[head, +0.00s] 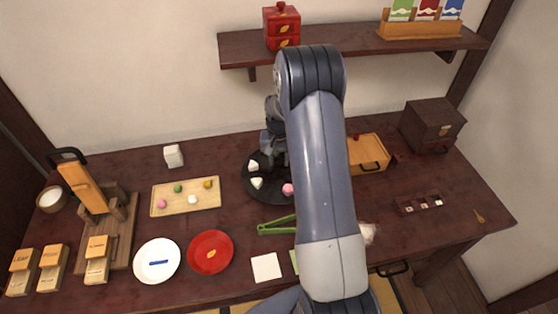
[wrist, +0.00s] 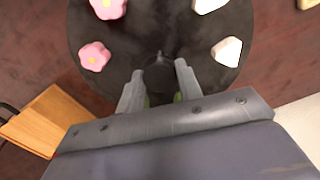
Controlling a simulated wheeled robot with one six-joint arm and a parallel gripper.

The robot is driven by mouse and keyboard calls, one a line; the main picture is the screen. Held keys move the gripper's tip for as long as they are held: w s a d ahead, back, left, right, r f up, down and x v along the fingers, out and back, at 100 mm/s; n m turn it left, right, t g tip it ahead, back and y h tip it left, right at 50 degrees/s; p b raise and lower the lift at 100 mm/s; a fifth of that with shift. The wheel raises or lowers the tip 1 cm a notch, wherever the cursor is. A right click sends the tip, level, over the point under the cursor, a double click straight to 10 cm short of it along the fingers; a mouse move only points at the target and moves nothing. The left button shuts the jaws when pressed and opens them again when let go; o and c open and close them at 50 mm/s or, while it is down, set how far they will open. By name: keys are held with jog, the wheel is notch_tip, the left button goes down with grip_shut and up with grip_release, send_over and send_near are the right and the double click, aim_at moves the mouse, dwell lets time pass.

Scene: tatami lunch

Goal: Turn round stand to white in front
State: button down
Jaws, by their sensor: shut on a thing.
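The round stand (head: 270,198) is a flat black disc on the dark table, partly hidden behind my arm. In the head view white pieces (head: 257,183) sit on its left side and a pink flower-shaped piece (head: 288,189) at its front right. The wrist view shows the disc (wrist: 160,25) with two pink flowers (wrist: 95,56) on the left and two white triangular pieces (wrist: 228,52) on the right. My gripper (wrist: 158,78) is at the disc, its fingers on both sides of a dark knob (wrist: 160,72), shut on it. In the head view my gripper (head: 275,155) is partly hidden.
A wooden tray (head: 213,186) with small sweets lies left of the stand. Green tongs (head: 275,227) lie in front of it. A wooden box (head: 368,153) stands to the right. A wall shelf (head: 360,46) hangs above. A red plate (head: 210,268) and white plate (head: 157,277) lie at front left.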

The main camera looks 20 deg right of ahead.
jog(key=shift+n+b, duration=0.9)
jog(key=shift+n, duration=1.3)
jog(key=shift+n+b, duration=0.6)
jog(key=shift+n, duration=1.5)
jog(key=shift+n+b, duration=0.45)
jog(key=shift+n, duration=3.45)
jog(key=shift+n+b, duration=0.3)
jog(key=shift+n, duration=0.3)
jog(key=c, duration=1)
grip_release()
jog(key=shift+o, duration=0.2)
